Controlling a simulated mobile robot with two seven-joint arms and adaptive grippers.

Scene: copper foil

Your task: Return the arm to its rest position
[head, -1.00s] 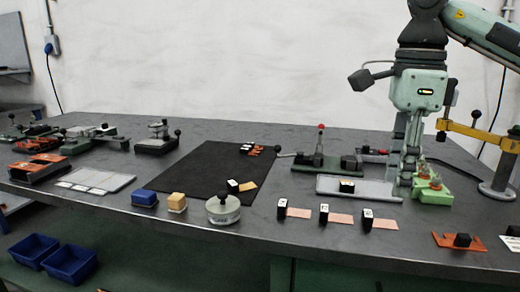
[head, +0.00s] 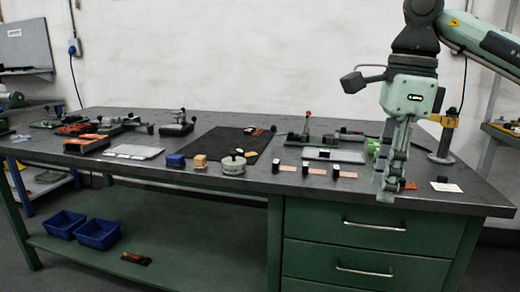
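My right gripper (head: 388,192) hangs down from the arm that comes in at the top right. Its fingers point down in front of the right part of the workbench (head: 250,193), over its front edge. The fingers look close together, but this angle does not show whether they are open or shut. I see nothing held in them. The gripper covers part of an orange piece (head: 408,186) and part of a green fixture (head: 373,147). My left gripper is out of view.
Three black blocks with copper strips (head: 317,171) lie along the front edge, left of the gripper. A round grey weight (head: 233,168) and a black mat (head: 220,142) are further left. A yellow-armed stand (head: 443,140) is behind the gripper. Drawers (head: 375,238) are below; blue bins (head: 97,234) sit on the lower shelf.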

